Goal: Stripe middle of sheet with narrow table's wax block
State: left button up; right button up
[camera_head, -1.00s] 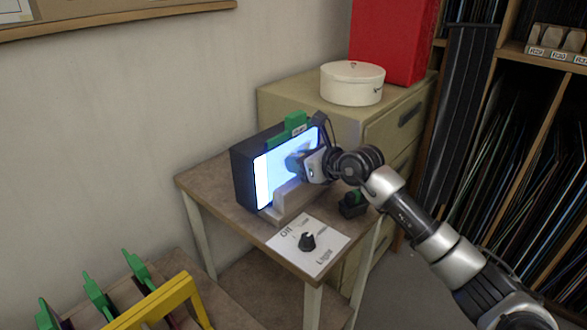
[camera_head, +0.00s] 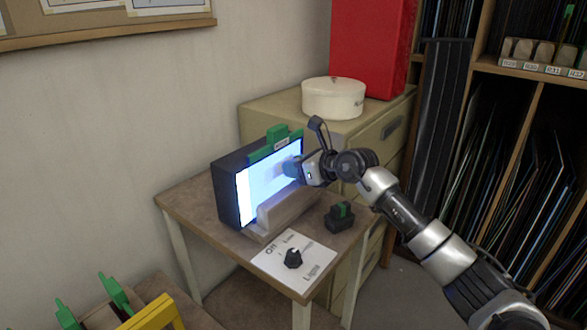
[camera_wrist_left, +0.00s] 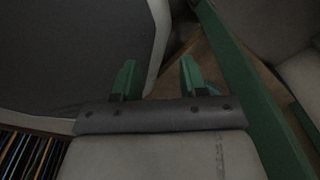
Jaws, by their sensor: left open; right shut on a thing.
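The brightly lit sheet (camera_head: 258,188) stands upright against the front of a dark light box (camera_head: 229,195) on a small narrow table (camera_head: 188,205). A green clip (camera_head: 276,141) sits over its top edge. My right gripper (camera_head: 290,170) is at the right part of the sheet's face, shut on a small block that is mostly hidden; I take it for the wax block. Contact with the sheet is unclear. A faint darker patch shows beside the gripper; I cannot tell mark from shadow. My left gripper (camera_wrist_left: 158,80) is open and empty in the left wrist view.
A light-coloured ledge (camera_head: 285,210) runs below the sheet. A black-and-green holder (camera_head: 341,217) and a knob (camera_head: 293,258) on a white plate stand on the table. A cabinet (camera_head: 270,112) with a round white box (camera_head: 334,97) is behind. A yellow frame (camera_head: 152,315) is lower left.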

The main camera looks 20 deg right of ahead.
aim_at(264, 180)
jog(key=shift+s+a+r+p, duration=0.2)
jog(key=shift+s+a+p, duration=0.2)
jog(key=shift+a+p, duration=0.2)
jog(key=shift+s+a+f+p, duration=0.1)
jog(key=shift+s+a+p, duration=0.65)
jog(key=shift+a, duration=0.3)
jog(key=shift+s+a+p, duration=0.65)
jog(key=shift+a, duration=0.05)
jog(key=shift+s+a+p, duration=0.4)
jog(key=shift+s+a, duration=0.2)
jog(key=shift+a, duration=0.2)
jog(key=s+d, duration=0.4)
jog(key=shift+s+p, duration=0.35)
jog(key=shift+f, duration=0.1)
